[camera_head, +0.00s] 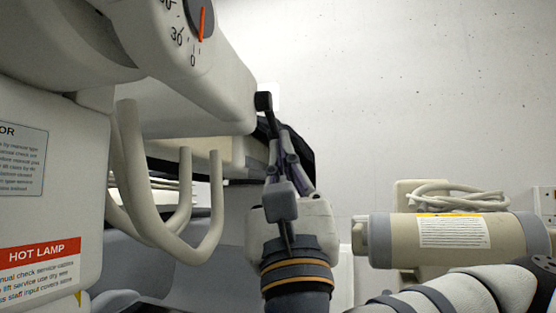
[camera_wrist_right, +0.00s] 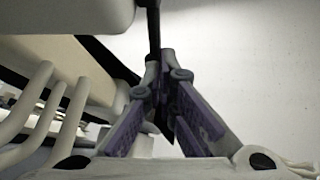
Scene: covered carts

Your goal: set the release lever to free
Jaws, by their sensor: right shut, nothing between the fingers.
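A small black lever (camera_head: 263,101) sticks out at the right end of the pale housing; I take it to be the release lever, though no free marking is readable. In the right wrist view its dark stem (camera_wrist_right: 153,28) runs down beside the housing to just above the fingertips. My right gripper (camera_head: 274,130) points up at it from below, shut and empty. In the right wrist view the fingertips (camera_wrist_right: 161,60) meet right under the stem; whether they touch it I cannot tell. My left gripper is not in view.
A dial (camera_head: 200,20) with an orange pointer near 0 sits on the housing. Pale curved tube handles (camera_head: 215,215) hang left of my gripper. A HOT LAMP label (camera_head: 45,252) is on the left panel. The bare wall (camera_head: 420,90) leaves open space to the upper right.

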